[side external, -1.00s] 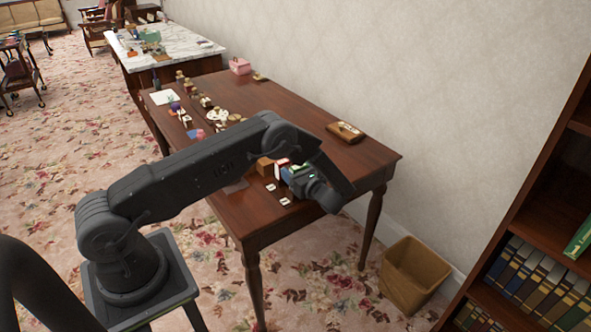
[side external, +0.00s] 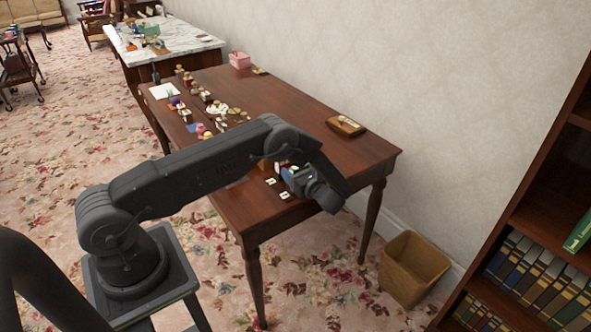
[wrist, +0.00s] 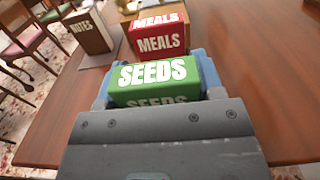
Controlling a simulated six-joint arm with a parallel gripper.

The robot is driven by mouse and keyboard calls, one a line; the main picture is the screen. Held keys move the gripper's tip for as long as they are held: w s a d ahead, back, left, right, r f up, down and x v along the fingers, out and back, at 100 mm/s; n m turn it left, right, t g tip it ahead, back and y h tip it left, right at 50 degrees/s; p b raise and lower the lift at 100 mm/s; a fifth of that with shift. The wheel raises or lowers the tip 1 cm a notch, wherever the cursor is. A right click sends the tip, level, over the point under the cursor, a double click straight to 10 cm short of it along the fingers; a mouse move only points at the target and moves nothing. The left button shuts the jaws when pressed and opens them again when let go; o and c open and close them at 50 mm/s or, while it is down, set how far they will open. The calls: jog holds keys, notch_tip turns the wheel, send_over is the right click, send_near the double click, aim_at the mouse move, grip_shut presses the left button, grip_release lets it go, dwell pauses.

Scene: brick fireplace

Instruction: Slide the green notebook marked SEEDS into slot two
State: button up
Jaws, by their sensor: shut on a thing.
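The green notebook marked SEEDS (wrist: 158,74) is in my gripper (wrist: 155,100) in the wrist view, its lettered spine facing the camera. A light-blue edge (wrist: 210,74) shows on each side of it; I cannot tell whether this belongs to a holder or to my gripper. The red notebook marked MEALS (wrist: 160,42) stands just beyond the green one. In the side view my gripper (side external: 297,176) is low over the near end of the table. The slots are not clearly visible, so I cannot tell whether the notebook is in one.
A brown block marked NOTES (wrist: 90,33) stands at the left in the wrist view. Small white tags (side external: 271,181) lie beside my gripper. Several small items crowd the table's far left. A wooden tray (side external: 346,125) lies near the wall; the table's right middle is clear.

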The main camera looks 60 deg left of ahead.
jog(key=shift+f, duration=0.2)
jog(key=o, duration=1)
jog(key=shift+d, duration=0.1)
jog(key=d, duration=1.3)
jog(key=shift+d, duration=0.35)
jog(key=shift+r, duration=0.1)
